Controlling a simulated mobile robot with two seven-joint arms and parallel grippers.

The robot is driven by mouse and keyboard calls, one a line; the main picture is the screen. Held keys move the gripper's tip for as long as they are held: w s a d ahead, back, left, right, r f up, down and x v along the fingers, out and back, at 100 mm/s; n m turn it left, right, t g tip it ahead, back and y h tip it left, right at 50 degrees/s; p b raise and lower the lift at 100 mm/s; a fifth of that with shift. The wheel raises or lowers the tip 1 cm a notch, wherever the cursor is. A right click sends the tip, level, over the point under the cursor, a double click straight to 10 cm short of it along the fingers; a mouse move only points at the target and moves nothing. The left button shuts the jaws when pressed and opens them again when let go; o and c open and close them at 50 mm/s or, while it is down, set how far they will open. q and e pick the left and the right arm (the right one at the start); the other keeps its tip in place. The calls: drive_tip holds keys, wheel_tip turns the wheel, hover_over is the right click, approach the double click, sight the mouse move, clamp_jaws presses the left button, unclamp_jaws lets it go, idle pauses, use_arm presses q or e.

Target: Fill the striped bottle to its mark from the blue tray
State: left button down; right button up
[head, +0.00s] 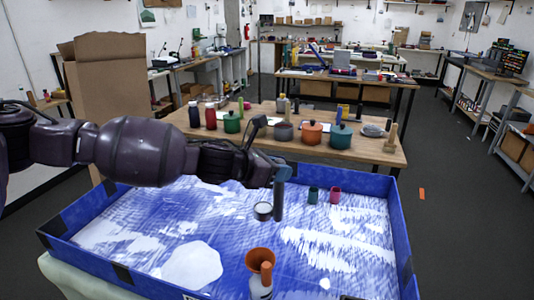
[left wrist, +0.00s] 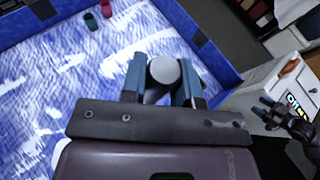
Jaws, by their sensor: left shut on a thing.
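The blue tray (head: 405,235) holds patchy white material over its blue floor. A white bottle (head: 262,290) with an orange funnel (head: 260,255) on top stands at the near side, cut off by the lower edge; its stripes and mark are not visible. My left gripper (head: 278,205) is over the tray, beyond the bottle. It is shut on a small round cup (head: 263,211) with a pale inside, and the pale piece shows between the blue fingers (left wrist: 163,80) in the left wrist view. My right gripper (left wrist: 264,107) shows at the right there, fingertips apart and empty.
A teal cup (head: 313,195) and a red cup (head: 335,195) stand in the tray's far part. A wooden table (head: 380,150) with pots and bottles stands behind. A cardboard box (head: 105,85) is at the left. The tray's right half is mostly free.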

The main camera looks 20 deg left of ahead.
use_arm(q)
drive_tip(key=shift+s+d+f+m, duration=0.5)
drive_tip(key=shift+s+d+f, duration=0.9)
drive_tip(key=shift+s+f, duration=2.05)
drive_tip(key=a+h+b, duration=0.1)
drive_tip(key=w+a+n+h+b, duration=0.1)
drive_tip(key=b, duration=0.1)
drive_tip(key=a+h+b, duration=0.1)
drive_tip(key=a, duration=0.1)
drive_tip(key=shift+w+a+n+h+b, duration=0.1)
drive_tip(key=shift+w+n+h+b, duration=0.2)
drive_tip(key=shift+n+b, duration=0.1)
use_arm(e)
drive_tip(key=f, duration=0.1)
drive_tip(key=d+f, duration=0.1)
drive_tip(key=shift+w+f, duration=0.15)
drive_tip(key=shift+f, duration=0.25)
use_arm(q)
drive_tip(key=shift+a, duration=0.15)
use_arm(e)
drive_tip(key=shift+w+f, duration=0.15)
drive_tip(key=shift+f, duration=0.05)
